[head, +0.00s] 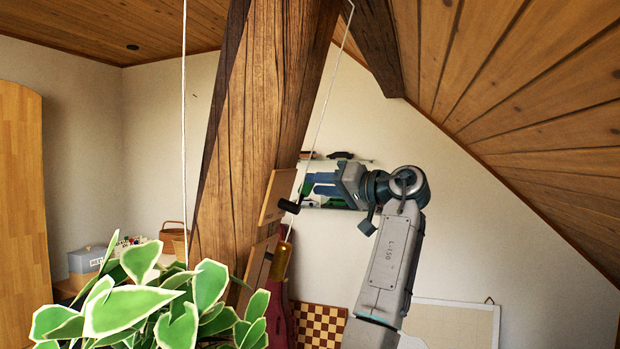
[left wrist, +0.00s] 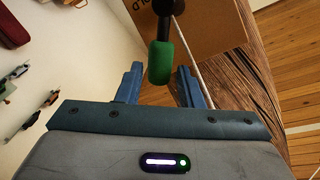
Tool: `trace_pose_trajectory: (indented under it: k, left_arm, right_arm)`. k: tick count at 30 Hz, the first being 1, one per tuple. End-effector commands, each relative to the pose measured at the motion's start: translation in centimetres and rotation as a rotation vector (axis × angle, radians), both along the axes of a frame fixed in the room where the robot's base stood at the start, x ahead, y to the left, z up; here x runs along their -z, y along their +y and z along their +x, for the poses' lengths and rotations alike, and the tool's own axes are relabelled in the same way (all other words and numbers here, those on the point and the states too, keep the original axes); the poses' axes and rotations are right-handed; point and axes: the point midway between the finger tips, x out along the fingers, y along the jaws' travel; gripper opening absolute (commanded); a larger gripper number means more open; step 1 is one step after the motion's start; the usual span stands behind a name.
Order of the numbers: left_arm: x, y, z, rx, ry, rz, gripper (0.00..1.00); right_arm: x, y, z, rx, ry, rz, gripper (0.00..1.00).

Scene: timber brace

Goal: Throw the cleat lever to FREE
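The cleat lever is a black bar with a green grip (left wrist: 161,62), fixed to a wooden board (left wrist: 205,32) on the timber post. Board lettering reading "OLD" shows, partly cut off, beside the lever's black pivot. In the left wrist view the grip hangs between the fingers of my left gripper (left wrist: 160,76), which are open with a gap on both sides. In the head view my left gripper (head: 318,186) is right of the board (head: 277,195) and its black knob (head: 289,206). The FREE mark is not in view. My right gripper is not in view.
The timber post (head: 250,120) rises left of my arm. A white rope (head: 322,110) runs down to a brass weight (head: 281,262) near a lower board (head: 258,270). A leafy plant (head: 150,310) fills the lower left. A shelf stands behind my gripper.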

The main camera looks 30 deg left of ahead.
Motion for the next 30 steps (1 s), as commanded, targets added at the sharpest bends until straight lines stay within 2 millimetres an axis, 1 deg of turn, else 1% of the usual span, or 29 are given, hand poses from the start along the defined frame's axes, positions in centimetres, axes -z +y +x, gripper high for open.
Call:
trace_pose_trajectory:
  k: [1, 6, 10, 17, 20, 22, 23, 30]
  left_arm:
    - [-0.2, 0.9, -0.1, -0.003, 0.001, 0.001, 0.34]
    - [-0.1, 2.7, 0.0, 0.000, 0.001, 0.001, 0.34]
    - [0.0, 3.1, 0.0, 0.001, 0.001, 0.001, 0.34]
    - [0.1, 3.2, 0.0, 0.001, 0.001, 0.000, 0.34]
    - [0.1, 3.2, 0.0, 0.001, 0.001, 0.000, 0.16]
    - [0.0, 3.2, 0.0, 0.001, 0.001, 0.000, 0.02]
    - [0.0, 3.2, 0.0, 0.001, 0.001, 0.000, 0.00]
    - [0.1, 3.6, -0.1, 0.000, -0.007, 0.002, 0.00]
  right_arm:
    - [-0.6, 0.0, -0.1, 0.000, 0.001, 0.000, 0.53]
    - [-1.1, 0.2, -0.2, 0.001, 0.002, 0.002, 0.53]
    - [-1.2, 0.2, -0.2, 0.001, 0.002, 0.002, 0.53]
    - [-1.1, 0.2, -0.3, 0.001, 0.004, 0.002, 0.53]
    - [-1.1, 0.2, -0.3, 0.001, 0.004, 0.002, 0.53]
    - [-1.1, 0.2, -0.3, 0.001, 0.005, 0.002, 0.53]
    - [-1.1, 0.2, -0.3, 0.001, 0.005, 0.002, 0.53]
    - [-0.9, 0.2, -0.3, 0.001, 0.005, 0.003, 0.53]
